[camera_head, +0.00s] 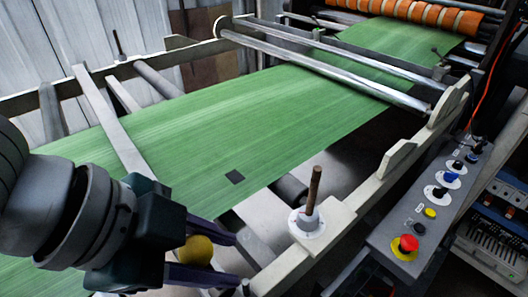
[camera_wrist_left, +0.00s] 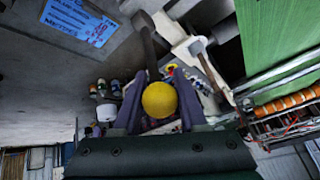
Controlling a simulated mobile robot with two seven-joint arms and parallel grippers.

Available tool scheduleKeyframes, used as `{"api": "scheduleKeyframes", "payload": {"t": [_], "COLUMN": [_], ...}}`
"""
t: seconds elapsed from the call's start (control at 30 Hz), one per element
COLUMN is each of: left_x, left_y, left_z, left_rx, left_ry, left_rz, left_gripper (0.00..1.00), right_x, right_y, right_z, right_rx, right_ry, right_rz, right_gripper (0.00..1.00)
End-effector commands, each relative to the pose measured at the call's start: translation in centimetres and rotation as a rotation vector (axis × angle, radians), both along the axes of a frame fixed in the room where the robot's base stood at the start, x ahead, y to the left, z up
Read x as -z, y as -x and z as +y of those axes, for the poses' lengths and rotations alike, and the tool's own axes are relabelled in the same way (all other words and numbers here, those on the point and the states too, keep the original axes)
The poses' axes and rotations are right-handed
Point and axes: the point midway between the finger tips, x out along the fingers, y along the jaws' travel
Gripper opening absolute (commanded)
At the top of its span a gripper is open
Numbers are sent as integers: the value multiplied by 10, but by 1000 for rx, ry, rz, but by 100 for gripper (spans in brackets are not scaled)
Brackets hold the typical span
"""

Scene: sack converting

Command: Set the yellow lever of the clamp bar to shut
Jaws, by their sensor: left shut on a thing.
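The yellow ball knob of the lever (camera_head: 195,250) is between the fingers of my left gripper (camera_head: 236,262), at the lower left of the head view. The gripper is shut on it. The left wrist view shows the knob (camera_wrist_left: 160,99) between the two dark purple fingers, with a dark shaft (camera_wrist_left: 149,50) running up behind it. In the head view my gripper hides the shaft. A pale bar (camera_head: 115,130) lies across the green web (camera_head: 230,110); I cannot tell whether it is the clamp bar. My right gripper is not in view.
A brown rod (camera_head: 315,187) stands upright on a white round plate (camera_head: 307,228) on the frame, right of my gripper. A control panel (camera_head: 385,238) with a red stop button (camera_head: 408,244) runs along the right. Metal rollers (camera_head: 325,68) cross the web further back.

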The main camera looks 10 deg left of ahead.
Motion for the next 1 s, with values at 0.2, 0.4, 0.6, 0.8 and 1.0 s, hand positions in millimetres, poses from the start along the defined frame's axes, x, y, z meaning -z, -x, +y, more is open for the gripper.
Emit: {"api": "scheduleKeyframes", "payload": {"t": [0.2,0.4,0.6,0.8,1.0], "left_x": [4,6,7,9,10], "left_y": [17,27,32,36,37], "left_z": [12,19,24,26,27], "left_rx": [1,0,1,1,0], "left_ry": [119,206,219,218,217], "left_rz": [-145,-256,-274,-272,-270], "left_gripper": [0,0,0,0,0], "right_x": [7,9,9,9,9], "right_y": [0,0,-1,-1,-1], "right_z": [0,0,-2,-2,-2], "right_rx": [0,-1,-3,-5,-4], "right_ry": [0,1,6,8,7], "right_rz": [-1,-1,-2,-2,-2], "right_gripper": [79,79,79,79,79]}}
